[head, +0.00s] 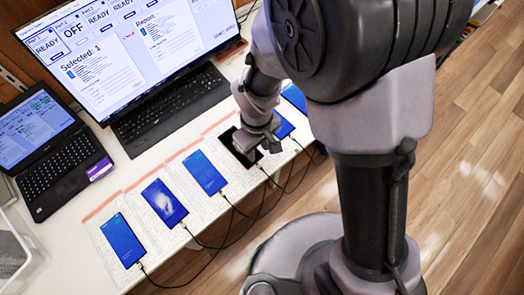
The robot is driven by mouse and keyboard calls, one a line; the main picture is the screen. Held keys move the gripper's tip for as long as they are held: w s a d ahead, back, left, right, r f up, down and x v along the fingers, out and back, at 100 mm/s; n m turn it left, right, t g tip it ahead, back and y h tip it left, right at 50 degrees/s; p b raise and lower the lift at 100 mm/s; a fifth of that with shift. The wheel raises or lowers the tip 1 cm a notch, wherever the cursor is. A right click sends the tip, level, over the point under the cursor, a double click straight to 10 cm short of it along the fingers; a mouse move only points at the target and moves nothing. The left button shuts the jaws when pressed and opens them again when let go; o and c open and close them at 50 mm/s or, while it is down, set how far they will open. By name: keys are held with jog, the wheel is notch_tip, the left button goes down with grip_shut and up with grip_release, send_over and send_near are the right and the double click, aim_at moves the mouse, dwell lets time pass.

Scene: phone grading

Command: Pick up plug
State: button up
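Several phones lie in a slanting row along the table's front edge, with dark cables at their near ends. Small plugs show at the near ends of the first phone (139,264), the second phone (184,227) and the third phone (224,194). Another plug (262,169) shows by a dark-screened phone (226,141). My gripper (262,147) is low over the right side of this dark phone, close to that plug. The arm and viewing angle hide its finger gap. I cannot tell whether it touches or holds anything.
A large monitor (135,45) and keyboard (170,108) stand behind the phones. A laptop (55,165) is at the left, with a clear tray (22,250) in front. Loose cables (215,245) hang over the front edge. The wooden floor (470,200) is clear at right.

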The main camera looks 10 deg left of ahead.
jog(key=b, duration=0.2)
send_over(262, 169)
jog(key=f, duration=0.5)
jog(key=a+f, duration=0.1)
jog(key=f, duration=0.1)
jog(key=shift+f, duration=0.2)
jog(key=f+b, duration=0.2)
jog(key=f, duration=0.1)
jog(key=d+f+b, duration=0.1)
jog(key=f, duration=0.1)
jog(key=shift+w, duration=0.1)
jog(key=shift+f, duration=0.3)
grip_shut()
